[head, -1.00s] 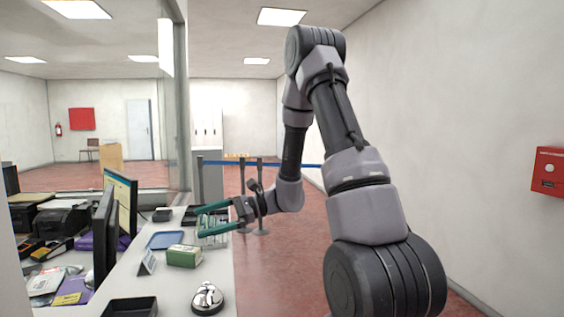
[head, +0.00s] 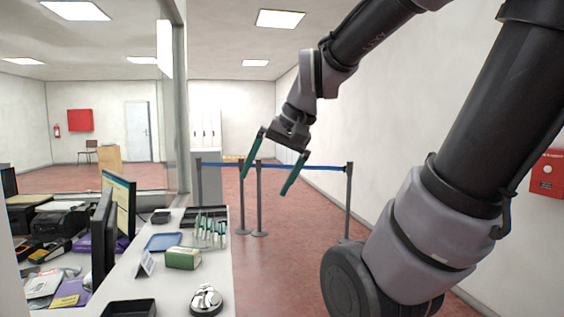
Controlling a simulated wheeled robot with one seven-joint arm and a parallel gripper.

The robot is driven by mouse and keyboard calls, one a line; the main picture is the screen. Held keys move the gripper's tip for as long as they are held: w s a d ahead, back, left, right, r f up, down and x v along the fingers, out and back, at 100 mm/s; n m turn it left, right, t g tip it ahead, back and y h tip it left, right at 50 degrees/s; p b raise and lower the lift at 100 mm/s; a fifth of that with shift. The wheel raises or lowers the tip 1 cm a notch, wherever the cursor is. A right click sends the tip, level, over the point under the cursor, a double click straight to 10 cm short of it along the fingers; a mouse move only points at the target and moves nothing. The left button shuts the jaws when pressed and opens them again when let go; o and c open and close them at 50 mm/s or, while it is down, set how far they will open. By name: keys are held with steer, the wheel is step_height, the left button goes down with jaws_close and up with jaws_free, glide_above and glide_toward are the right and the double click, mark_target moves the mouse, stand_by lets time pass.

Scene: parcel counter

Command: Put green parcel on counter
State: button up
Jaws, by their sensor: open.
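The green parcel (head: 183,257), a small box with green sides and a pale top, sits on the white counter (head: 180,291) at the left. It lies in front of the blue tray and to the right of the small sign. My gripper (head: 268,187) is open and empty, with its two green fingers spread and pointing down. It hangs in the air to the right of the counter, over the floor, well apart from the parcel.
On the counter are a silver bell (head: 206,299), a blue tray (head: 163,242), a small sign (head: 147,263), a black tray (head: 130,308) and a rack of stamps or pens (head: 210,231). Monitors (head: 119,209) stand at left. Belt posts (head: 348,202) stand on the open red floor.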

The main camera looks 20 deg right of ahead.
steer(key=shift+s+d+r+n+t+h, duration=0.15)
steer(key=shift+s+d+r+t+h, duration=0.2)
steer(key=shift+d+r+t, duration=0.35)
steer(key=shift+s+d+r+n+t+h, duration=0.15)
steer(key=shift+s+d+r+t+h, duration=0.2)
steer(key=shift+d+r+t, duration=0.4)
steer(key=shift+a, duration=0.1)
